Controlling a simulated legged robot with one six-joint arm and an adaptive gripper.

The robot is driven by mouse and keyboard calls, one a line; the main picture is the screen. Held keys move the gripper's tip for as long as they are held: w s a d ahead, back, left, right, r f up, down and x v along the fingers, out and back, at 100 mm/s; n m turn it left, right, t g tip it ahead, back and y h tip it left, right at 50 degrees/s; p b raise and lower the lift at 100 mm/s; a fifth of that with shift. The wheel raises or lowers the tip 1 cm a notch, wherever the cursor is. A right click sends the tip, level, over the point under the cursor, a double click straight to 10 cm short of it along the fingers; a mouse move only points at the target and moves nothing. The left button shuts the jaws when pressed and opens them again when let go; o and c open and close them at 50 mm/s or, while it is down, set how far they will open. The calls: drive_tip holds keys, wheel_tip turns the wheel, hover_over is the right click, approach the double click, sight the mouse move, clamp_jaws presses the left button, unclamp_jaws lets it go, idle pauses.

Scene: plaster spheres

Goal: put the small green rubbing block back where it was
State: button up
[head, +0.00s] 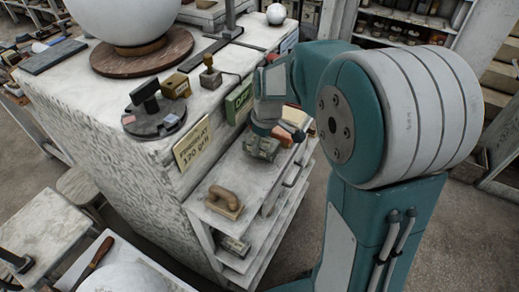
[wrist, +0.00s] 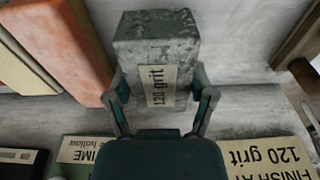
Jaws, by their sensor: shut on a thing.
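The small green rubbing block (wrist: 158,60) is grey-green and worn, with a "120 grit" label facing my wrist camera. My gripper (wrist: 161,103) is shut on it, one finger on each side. In the head view the block (head: 261,148) is at the top shelf of the side rack, below my gripper (head: 266,127). I cannot tell whether it touches the shelf (head: 240,172). My fingers hide part of its sides.
An orange block (wrist: 68,45) and a cream block (wrist: 22,65) stand left of it in the wrist view. A wooden-handled float (head: 223,200) lies nearer on the shelf. A "120 grit" sign (head: 193,143) is on the plinth's side. Bare shelf lies between float and block.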

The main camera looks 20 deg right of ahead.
sight(260, 151)
drive_tip(key=shift+w+a+f, duration=0.1)
drive_tip(key=shift+f, duration=0.8)
drive_tip(key=shift+w+a+f, duration=0.1)
drive_tip(key=shift+f, duration=0.75)
drive_tip(key=shift+f, duration=0.1)
drive_tip(key=o, duration=1.1)
drive_tip(key=shift+d, duration=0.1)
drive_tip(key=shift+o, duration=0.2)
drive_tip(key=r, duration=0.8)
drive_tip(key=s+d+r, duration=0.1)
drive_tip(key=r, duration=0.3)
drive_tip(key=s+r+m+t, duration=0.1)
drive_tip(key=s+m, duration=0.3)
drive_tip(key=s, duration=0.6)
drive_tip(key=s+a+r+m+t+h, duration=0.1)
drive_tip(key=s+m, duration=0.4)
drive_tip(key=s, duration=0.5)
drive_tip(key=r+t, duration=0.1)
drive_tip(key=t, duration=0.1)
drive_tip(key=shift+r+t, duration=0.25)
drive_tip(key=shift+t, duration=0.05)
